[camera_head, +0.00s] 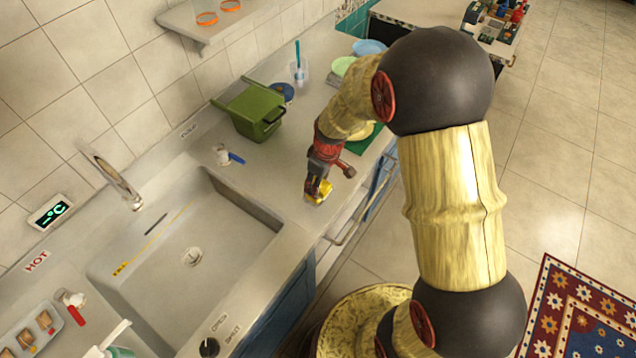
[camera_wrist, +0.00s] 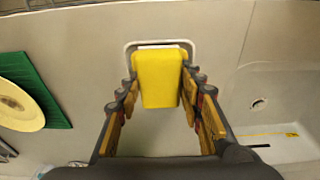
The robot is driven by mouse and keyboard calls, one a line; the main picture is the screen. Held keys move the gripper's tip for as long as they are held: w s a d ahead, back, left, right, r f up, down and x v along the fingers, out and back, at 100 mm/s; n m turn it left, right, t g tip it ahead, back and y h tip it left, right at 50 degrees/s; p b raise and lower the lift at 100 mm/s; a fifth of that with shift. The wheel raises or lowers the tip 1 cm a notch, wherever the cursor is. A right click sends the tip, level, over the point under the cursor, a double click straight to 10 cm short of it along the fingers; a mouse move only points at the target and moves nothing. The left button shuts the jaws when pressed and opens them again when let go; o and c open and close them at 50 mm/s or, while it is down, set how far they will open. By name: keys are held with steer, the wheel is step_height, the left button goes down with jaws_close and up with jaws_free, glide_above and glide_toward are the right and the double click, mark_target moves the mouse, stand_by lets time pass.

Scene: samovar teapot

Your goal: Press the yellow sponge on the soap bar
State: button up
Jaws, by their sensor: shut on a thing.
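The yellow sponge (camera_wrist: 160,78) is between the two fingers of my gripper (camera_wrist: 160,92) in the wrist view, and the fingers are shut on it. In the head view my gripper (camera_head: 318,186) is low over the counter, right of the sink, with the sponge (camera_head: 319,197) at its tip. A pale rounded rim (camera_wrist: 128,46), like a small dish, shows around the sponge's far end. A thin whitish strip (camera_wrist: 160,46) shows at that end and may be the soap bar. The sponge hides the rest, so I cannot tell whether they touch.
The sink (camera_head: 190,255) lies left of my gripper. A green container (camera_head: 255,110) stands farther back on the counter. A green mat (camera_wrist: 28,72) with a yellow plate (camera_wrist: 18,106) lies left in the wrist view.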

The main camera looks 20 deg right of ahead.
steer(key=shift+s, duration=0.1)
steer(key=shift+r+p, duration=2.2)
steer(key=shift+r, duration=1.3)
steer(key=shift+f, duration=0.1)
